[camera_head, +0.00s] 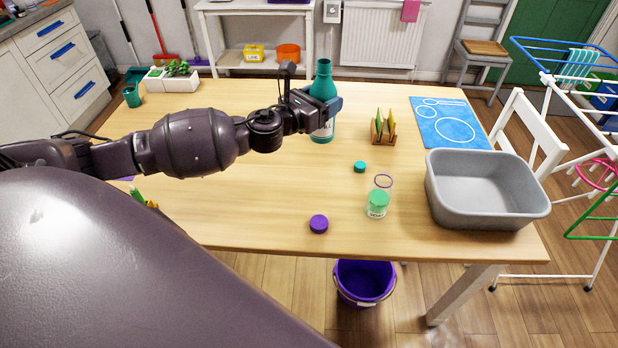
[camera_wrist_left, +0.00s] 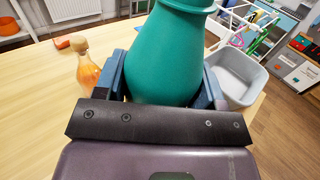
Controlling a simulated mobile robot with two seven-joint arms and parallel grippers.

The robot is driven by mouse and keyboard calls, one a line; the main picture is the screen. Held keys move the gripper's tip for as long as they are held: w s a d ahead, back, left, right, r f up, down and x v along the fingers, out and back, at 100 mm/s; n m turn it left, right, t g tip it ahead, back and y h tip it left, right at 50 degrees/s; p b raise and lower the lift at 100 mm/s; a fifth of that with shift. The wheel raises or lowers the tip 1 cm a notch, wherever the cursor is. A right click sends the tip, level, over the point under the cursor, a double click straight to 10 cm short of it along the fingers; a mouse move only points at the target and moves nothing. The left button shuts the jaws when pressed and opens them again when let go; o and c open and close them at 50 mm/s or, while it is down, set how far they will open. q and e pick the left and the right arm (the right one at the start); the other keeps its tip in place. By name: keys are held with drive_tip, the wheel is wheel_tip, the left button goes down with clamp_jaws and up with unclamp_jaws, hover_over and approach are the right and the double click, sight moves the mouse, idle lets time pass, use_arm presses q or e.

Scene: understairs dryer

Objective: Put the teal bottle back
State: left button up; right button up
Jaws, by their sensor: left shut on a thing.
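The teal bottle (camera_head: 323,82) is upright over the wooden table, with a white label low on its side. My left gripper (camera_head: 318,104) is shut around its body from the left. I cannot tell whether its base touches the tabletop. In the left wrist view the teal bottle (camera_wrist_left: 172,55) fills the space between the two blue fingers of the gripper (camera_wrist_left: 165,88). My right gripper is not in view.
On the table (camera_head: 270,190) are a wooden rack (camera_head: 383,130), teal lid (camera_head: 360,166), purple lid (camera_head: 318,224), clear jar (camera_head: 377,204), grey basin (camera_head: 485,190) and blue mat (camera_head: 450,122). An orange bottle (camera_wrist_left: 88,72) stands near the gripper. A purple bucket (camera_head: 364,282) is on the floor.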

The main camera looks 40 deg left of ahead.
use_arm(q)
drive_tip(key=a, duration=0.1)
drive_tip(key=w+a, duration=0.1)
drive_tip(key=shift+a+r+h, duration=0.15)
drive_tip(key=shift+a+h, duration=0.15)
drive_tip(key=shift+a, duration=0.05)
wheel_tip(320, 180, down, 21)
drive_tip(key=b, duration=1.1)
drive_tip(key=shift+w+a+r+b, duration=0.15)
drive_tip(key=shift+a+b, duration=0.15)
drive_tip(key=shift+a, duration=0.05)
drive_tip(key=o, duration=1)
drive_tip(key=shift+o, duration=0.9)
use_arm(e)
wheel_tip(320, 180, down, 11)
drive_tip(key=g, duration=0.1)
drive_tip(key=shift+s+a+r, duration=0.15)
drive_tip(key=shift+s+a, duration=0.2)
